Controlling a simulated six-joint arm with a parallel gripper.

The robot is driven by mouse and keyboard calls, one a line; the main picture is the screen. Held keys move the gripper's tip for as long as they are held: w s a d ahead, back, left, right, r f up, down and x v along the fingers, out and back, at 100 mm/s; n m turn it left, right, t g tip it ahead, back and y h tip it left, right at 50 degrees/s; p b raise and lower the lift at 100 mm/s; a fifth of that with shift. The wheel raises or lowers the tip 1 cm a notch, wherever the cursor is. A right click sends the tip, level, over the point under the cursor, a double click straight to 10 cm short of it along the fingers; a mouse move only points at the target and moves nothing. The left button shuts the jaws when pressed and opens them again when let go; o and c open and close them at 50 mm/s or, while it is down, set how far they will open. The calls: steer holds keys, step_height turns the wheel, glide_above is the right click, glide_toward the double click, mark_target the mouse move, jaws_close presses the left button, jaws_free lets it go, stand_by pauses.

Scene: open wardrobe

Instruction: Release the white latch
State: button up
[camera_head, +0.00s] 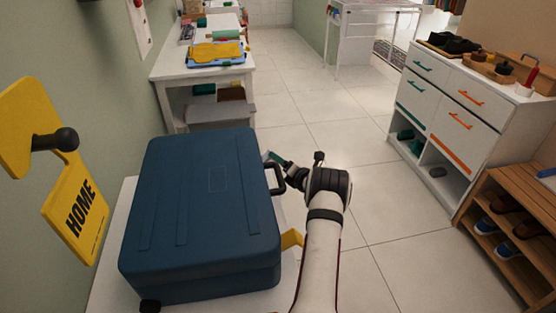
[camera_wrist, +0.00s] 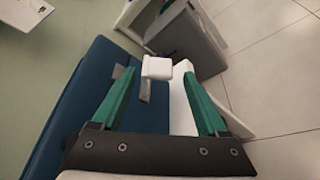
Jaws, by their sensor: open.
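A closed blue suitcase (camera_head: 200,205) lies on a white surface, with a dark handle (camera_head: 277,178) on its right side. The suitcase also shows in the wrist view (camera_wrist: 85,85). The white latch (camera_wrist: 157,68) is a small white block by the suitcase's edge, with a grey strip (camera_wrist: 146,91) beside it. My gripper (camera_wrist: 158,76) is open, its two green fingers apart with the latch in view between their tips. I cannot tell whether either finger touches it. In the head view my gripper (camera_head: 272,157) is just right of the suitcase's far right part; the latch is hidden there.
A yellow piece (camera_head: 292,239) juts from the suitcase's near right side. A yellow HOME sign (camera_head: 76,208) hangs at left. A white dresser (camera_head: 450,105) and wooden shoe rack (camera_head: 512,220) stand right; the floor between is clear.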

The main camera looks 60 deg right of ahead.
steer(key=shift+x, duration=1.35)
steer(key=c, duration=1.1)
jaws_close()
steer(key=shift+s+f+m, duration=0.15)
steer(key=shift+f+m, duration=0.25)
steer(key=o, duration=1.1)
jaws_free()
steer(key=v, duration=1.5)
steer(key=shift+s, duration=0.45)
